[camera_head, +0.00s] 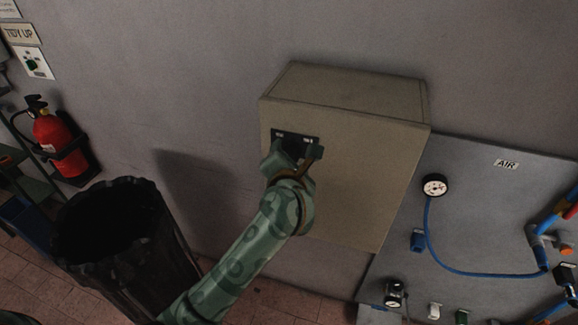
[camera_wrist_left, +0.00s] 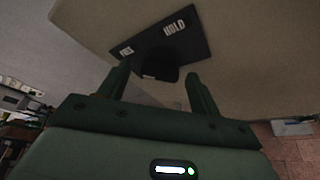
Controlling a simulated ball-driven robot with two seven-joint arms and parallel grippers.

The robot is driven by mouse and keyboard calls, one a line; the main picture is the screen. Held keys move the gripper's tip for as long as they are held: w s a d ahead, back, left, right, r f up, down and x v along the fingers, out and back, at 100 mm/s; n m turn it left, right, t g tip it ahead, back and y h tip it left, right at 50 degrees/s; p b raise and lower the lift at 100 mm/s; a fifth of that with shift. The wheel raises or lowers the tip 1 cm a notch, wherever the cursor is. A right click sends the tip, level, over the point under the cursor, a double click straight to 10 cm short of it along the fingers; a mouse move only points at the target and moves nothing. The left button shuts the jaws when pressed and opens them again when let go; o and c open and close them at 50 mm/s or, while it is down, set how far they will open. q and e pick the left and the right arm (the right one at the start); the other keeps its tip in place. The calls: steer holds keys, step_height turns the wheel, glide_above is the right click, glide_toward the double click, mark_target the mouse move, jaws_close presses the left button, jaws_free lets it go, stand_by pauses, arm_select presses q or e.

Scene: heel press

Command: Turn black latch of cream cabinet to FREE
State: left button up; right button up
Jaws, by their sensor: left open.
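The cream cabinet (camera_head: 345,175) is fixed to the wall, and its front also fills the top of the left wrist view (camera_wrist_left: 255,60). A black plate (camera_wrist_left: 190,40) on its front carries a FREE label at left and a HOLD label at right in that view. The black latch (camera_wrist_left: 158,65) stands out from the plate, dark against it; which label it points to I cannot tell. My left gripper (camera_wrist_left: 158,86) is open, with its fingertips on either side of the latch's near end. Contact is not clear. In the head view my gripper (camera_head: 296,155) hides the latch.
A black bin (camera_head: 125,240) stands on the floor at left, near my left arm. A red extinguisher (camera_head: 57,140) hangs on the wall behind it. A grey air panel (camera_head: 480,215) with gauge and blue hose is right of the cabinet.

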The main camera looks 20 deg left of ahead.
arm_select(q)
steer(key=p+v, duration=0.7)
steer(key=v, duration=0.9)
steer(key=shift+p, duration=0.35)
